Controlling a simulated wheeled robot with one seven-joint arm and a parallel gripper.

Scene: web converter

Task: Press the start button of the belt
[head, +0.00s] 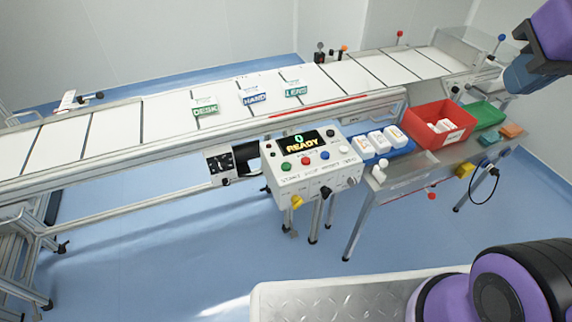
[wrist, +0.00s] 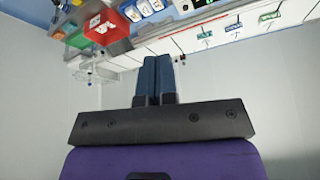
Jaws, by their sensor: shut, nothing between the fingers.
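The belt's white control box (head: 318,175) stands at the front edge of the belt (head: 165,118). Its display (head: 302,142) reads "0 READY". The green button (head: 286,166) is at the left of the button row, above the word START. A red, a blue and a white button follow to its right. My gripper (wrist: 158,62) is shut and empty, its two blue fingers together in the wrist view. In the head view my gripper (head: 528,78) is at the upper right, high and well apart from the box.
Labelled cards DESK (head: 205,107), HAND (head: 255,98) and LENS (head: 296,90) lie on the belt. A side table right of the box holds a blue tray (head: 402,151), a red bin (head: 452,111) and a green bin (head: 488,110). Blue floor is free before the box.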

